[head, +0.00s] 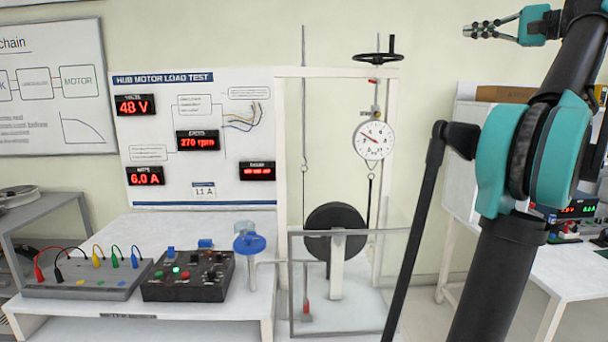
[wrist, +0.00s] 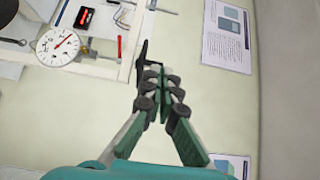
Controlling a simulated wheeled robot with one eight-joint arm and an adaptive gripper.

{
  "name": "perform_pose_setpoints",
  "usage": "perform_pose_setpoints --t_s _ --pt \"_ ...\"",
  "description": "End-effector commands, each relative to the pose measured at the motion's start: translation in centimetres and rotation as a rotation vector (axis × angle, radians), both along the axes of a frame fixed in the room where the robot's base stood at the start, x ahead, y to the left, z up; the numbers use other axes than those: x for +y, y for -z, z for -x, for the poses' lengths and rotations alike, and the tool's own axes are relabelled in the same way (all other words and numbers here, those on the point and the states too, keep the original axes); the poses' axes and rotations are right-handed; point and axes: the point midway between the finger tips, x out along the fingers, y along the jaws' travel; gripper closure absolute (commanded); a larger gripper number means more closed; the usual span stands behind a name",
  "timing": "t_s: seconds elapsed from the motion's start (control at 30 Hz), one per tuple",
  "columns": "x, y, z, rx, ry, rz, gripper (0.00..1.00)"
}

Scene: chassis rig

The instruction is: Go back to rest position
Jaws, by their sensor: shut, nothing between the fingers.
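My gripper (head: 466,31) is raised at the upper right in the head view, its fingers pointing left. It is empty and its fingers are together. In the wrist view my gripper (wrist: 160,72) is also shut, with its fingertips in front of the cream wall and the top of the white frame. It appears apart from everything. My arm stands folded up on the right side of the head view.
The hub motor load test rig (head: 298,180) stands left of my arm, with a dial gauge (head: 373,140), black wheel (head: 335,220) and clear guard. A control box (head: 188,276) and blue knob (head: 249,243) sit on the bench. A white table (head: 565,275) is at right.

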Motion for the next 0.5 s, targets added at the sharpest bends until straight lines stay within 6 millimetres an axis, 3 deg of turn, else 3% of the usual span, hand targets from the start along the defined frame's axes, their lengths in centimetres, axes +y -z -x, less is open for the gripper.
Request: perform_pose_setpoints --t_s 0.27,0.5 --pt "1.4 3.1 -1.3 0.047 -0.016 0.038 1.0" --pt "3.5 7.9 -2.8 0.113 -0.039 0.1 1.0"
